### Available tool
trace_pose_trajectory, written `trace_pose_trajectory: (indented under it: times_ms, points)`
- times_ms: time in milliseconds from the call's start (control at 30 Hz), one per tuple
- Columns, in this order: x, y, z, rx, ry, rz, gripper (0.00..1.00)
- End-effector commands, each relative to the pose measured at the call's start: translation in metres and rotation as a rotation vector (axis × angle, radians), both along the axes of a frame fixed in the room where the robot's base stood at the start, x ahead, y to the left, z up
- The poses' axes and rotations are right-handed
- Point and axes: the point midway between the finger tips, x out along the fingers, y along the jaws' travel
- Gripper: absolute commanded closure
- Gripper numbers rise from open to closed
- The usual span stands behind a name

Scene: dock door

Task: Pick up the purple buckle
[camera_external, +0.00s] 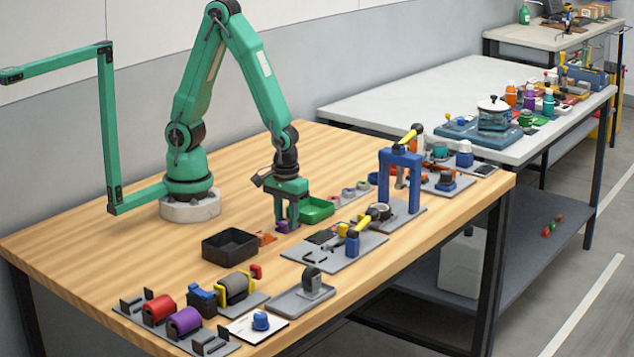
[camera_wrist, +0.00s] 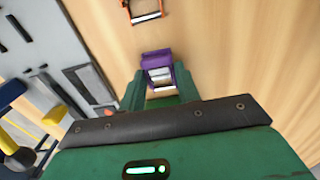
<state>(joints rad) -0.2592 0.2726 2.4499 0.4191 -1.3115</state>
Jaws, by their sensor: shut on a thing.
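The purple buckle (camera_wrist: 157,57) shows in the wrist view between the two green fingers of my gripper (camera_wrist: 160,88), with the bare wood around it. In the external view the purple buckle (camera_external: 282,226) is a small patch low between the fingertips, partly hidden by them. My gripper (camera_external: 284,222) points straight down, shut on the buckle, at or just above the wooden table (camera_external: 120,245). The pictures do not show clearly whether the buckle touches the wood.
A black open bin (camera_external: 230,246) stands left of my gripper, with an orange buckle (camera_external: 266,239) beside it. A green tray (camera_external: 315,210) is close on the right. A grey board (camera_external: 334,254) with tools lies nearer the front edge. The table's left part is clear.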

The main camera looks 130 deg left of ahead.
Motion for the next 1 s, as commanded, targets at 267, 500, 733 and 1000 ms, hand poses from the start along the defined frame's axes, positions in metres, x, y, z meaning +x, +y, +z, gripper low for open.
trace_pose_trajectory:
  times_ms: [267,500,733,1000]
  points:
    - [0.001,0.000,0.002,0.000,-0.002,0.000,0.96]
    - [0.001,0.000,0.014,0.001,-0.004,0.000,0.96]
    - [0.001,0.000,0.034,0.001,-0.005,0.000,0.96]
    - [-0.006,-0.025,0.056,0.001,-0.004,-0.006,0.96]
